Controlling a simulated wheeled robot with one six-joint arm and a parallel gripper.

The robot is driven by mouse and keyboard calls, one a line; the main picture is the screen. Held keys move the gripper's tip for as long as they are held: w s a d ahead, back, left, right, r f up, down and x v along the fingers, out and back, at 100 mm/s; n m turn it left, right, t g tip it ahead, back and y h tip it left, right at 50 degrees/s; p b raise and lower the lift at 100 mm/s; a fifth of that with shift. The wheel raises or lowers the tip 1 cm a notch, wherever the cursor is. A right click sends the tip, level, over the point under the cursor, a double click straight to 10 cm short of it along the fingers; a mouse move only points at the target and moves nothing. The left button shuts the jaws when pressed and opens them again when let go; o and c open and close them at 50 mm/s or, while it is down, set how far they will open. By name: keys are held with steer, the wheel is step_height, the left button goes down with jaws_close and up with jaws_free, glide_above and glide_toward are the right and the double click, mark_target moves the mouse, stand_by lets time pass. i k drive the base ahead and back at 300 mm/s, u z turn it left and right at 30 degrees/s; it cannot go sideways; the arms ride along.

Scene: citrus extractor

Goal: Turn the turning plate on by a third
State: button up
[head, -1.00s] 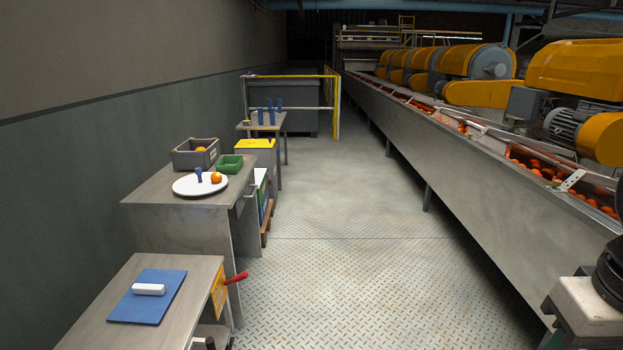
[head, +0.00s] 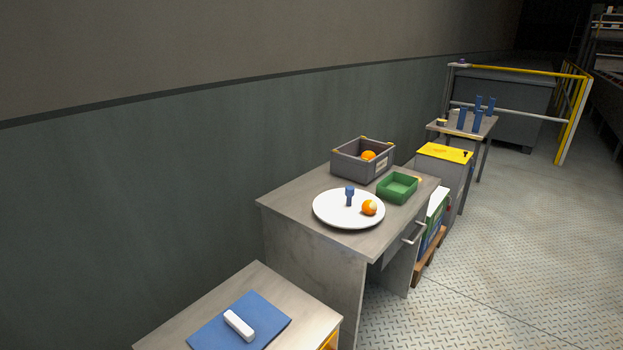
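The turning plate (head: 330,217) is a round white disc lying on the grey desk (head: 290,204) in the middle of the head view. A blue upright peg or knob (head: 349,196) stands on it near its middle. An orange (head: 369,208) with a pale patch sits on the plate's right side. My gripper is not in view, and nothing touches the plate.
A grey crate (head: 348,162) with an orange in it and a green tray (head: 397,188) stand behind the plate. A nearer table holds a blue mat (head: 272,322) with a white block (head: 239,325). The floor at right (head: 490,260) is clear.

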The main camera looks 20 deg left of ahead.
mark_target(339, 208)
steer(key=u, duration=0.5)
steer(key=i, duration=1.2)
steer(key=u, duration=0.55)
